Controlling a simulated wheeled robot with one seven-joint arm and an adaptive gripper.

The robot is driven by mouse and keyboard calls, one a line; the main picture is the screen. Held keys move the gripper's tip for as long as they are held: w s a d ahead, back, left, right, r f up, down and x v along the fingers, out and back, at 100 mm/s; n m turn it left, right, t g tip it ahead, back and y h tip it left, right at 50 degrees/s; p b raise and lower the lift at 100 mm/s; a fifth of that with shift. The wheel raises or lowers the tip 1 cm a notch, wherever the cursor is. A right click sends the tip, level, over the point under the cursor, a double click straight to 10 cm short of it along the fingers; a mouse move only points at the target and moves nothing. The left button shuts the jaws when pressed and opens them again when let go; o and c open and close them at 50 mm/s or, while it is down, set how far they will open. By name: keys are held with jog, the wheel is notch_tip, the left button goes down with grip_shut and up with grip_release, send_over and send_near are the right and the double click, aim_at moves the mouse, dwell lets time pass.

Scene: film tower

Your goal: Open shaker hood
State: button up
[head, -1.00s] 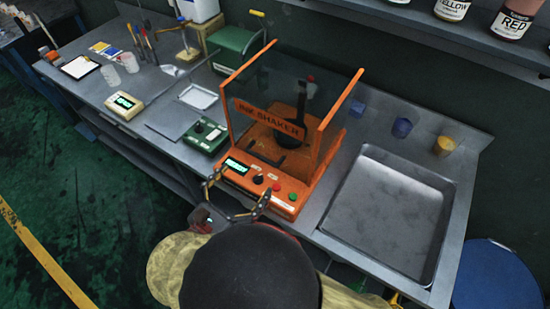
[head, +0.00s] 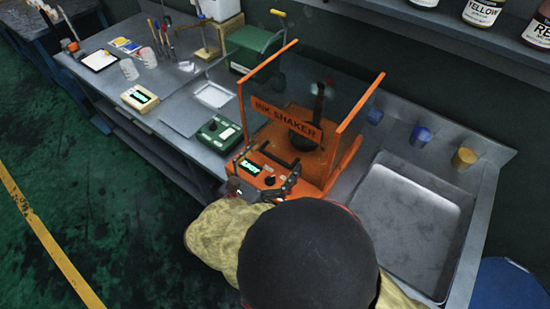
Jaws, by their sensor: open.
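The orange ink shaker (head: 322,178) stands on the metal bench in the head view. The panel stands in front of the dark clamp (head: 302,134) inside. My gripper (head: 277,160) is open in front of the hood's lower front, over the control panel (head: 268,181), with no object seen between its fingers. I cannot tell whether a finger touches the hood. My gripper and arm partly hide the control panel; its lit display still shows.
A green control box (head: 216,136) stands close to the shaker's left. A metal sink tray (head: 405,215) lies to the right, with blue and yellow cups (head: 464,158) behind it. A shelf with ink bottles (head: 486,14) is at upper right. Open floor lies at left.

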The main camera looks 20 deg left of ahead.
jog(key=shift+c, duration=0.6)
jog(key=c, duration=1.4)
jog(key=shift+r, duration=0.1)
jog(key=shift+c, duration=0.2)
